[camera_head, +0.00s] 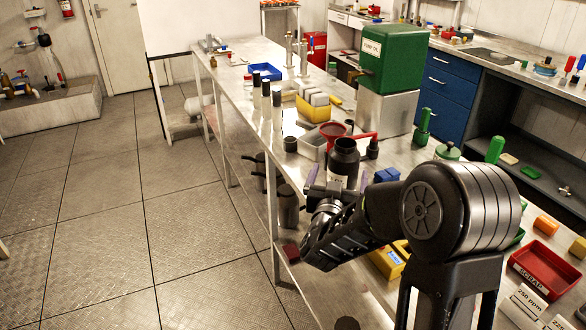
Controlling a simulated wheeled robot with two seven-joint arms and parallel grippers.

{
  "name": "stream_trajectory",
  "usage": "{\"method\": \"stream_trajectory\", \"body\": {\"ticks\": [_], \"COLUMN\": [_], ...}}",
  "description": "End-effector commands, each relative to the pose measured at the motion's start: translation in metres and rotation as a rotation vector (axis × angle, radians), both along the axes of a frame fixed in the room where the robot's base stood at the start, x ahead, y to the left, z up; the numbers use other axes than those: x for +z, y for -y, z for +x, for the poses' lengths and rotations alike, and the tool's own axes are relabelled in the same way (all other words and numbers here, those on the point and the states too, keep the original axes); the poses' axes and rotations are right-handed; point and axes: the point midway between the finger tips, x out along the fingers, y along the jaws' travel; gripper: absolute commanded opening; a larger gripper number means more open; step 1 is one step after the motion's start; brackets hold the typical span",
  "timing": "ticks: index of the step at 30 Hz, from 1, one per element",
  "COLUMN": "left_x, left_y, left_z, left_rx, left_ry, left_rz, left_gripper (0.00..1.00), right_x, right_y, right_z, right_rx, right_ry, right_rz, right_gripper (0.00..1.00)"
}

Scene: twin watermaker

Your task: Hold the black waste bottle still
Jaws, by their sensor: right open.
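The black waste bottle, as I take it, is the upright dark container with a wide open mouth (345,156) at the near part of the long metal bench. Its lower part is pale or labelled and partly hidden by my gripper. My right gripper (337,180) is open, with one finger to the left of the bottle and one to the right in the picture. I cannot tell whether the fingers touch it. My left gripper is out of view.
A red funnel (334,130) and grey tray (312,147) lie just behind the bottle. A green pump oil can (393,58) stands on a metal box beyond. A red scrap tray (543,270) is at right. Open floor lies left of the bench.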

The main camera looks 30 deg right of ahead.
Motion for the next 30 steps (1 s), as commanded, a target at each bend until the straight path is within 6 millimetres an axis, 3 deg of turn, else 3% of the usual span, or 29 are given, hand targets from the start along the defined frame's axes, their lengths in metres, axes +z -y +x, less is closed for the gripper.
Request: {"method": "stream_trajectory", "body": {"ticks": [12,25,30], "left_x": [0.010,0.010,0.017], "left_y": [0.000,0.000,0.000], "left_z": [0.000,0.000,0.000], "left_rx": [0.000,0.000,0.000], "left_ry": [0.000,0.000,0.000], "left_rz": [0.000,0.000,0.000], "left_gripper": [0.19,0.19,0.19], "right_x": [0.001,0.000,0.004], "right_y": [0.039,0.043,0.055], "right_z": [0.044,0.049,0.061], "right_rx": [-0.002,0.000,-0.001], "right_ry": [0.000,-0.001,-0.001], "right_rz": [-0.001,-0.001,-0.002], "right_gripper": [1.00,1.00,1.00]}}
